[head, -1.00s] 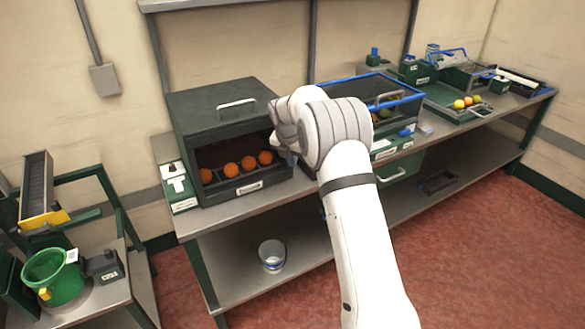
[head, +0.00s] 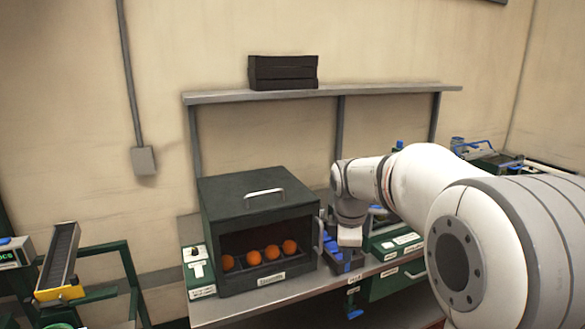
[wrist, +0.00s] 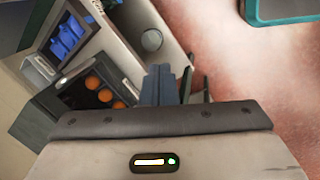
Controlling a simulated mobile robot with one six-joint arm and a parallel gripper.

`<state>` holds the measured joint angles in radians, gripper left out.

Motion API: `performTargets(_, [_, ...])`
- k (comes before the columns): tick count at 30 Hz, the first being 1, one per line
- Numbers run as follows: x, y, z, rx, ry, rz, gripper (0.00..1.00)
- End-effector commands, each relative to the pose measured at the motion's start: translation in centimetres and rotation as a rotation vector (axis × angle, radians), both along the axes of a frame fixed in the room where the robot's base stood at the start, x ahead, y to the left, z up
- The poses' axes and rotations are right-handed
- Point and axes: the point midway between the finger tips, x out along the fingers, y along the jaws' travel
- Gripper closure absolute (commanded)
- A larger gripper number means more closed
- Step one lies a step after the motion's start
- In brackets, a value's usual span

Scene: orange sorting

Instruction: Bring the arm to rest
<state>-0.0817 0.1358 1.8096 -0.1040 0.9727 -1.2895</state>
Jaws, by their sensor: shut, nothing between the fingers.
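My gripper (wrist: 159,72) shows in the wrist view as two blue-grey fingers held together with nothing between them. In the head view my white arm reaches in from the right and bends down at the wrist, just right of a dark box; the fingertips are hard to make out there. The dark box (head: 258,205) has an open front with several oranges (head: 271,252) in a row inside. The oranges (wrist: 105,95) also show left of the fingers in the wrist view, apart from them.
The box stands on a grey bench, beside a green-and-white switch unit (head: 196,268). A wall shelf (head: 220,97) holds black trays (head: 283,72). A sloped chute (head: 59,258) is at left. A round white container (wrist: 151,40) and red floor show in the wrist view.

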Motion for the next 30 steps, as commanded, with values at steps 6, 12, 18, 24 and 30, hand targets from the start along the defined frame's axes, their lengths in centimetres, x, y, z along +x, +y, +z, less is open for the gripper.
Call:
performTargets(6, [-10.2, -1.5, 0.9, 0.153, -0.046, -0.518, 1.0])
performTargets(12, [-18.9, -2.3, -0.6, 0.291, -0.072, -0.979, 1.0])
performTargets(18, [-24.1, -2.4, -2.7, 0.383, -0.082, -1.284, 1.0])
performTargets(24, [-25.6, -2.5, -3.4, 0.408, -0.082, -1.376, 1.0])
performTargets(30, [-25.5, -2.5, -3.4, 0.408, -0.082, -1.376, 1.0])
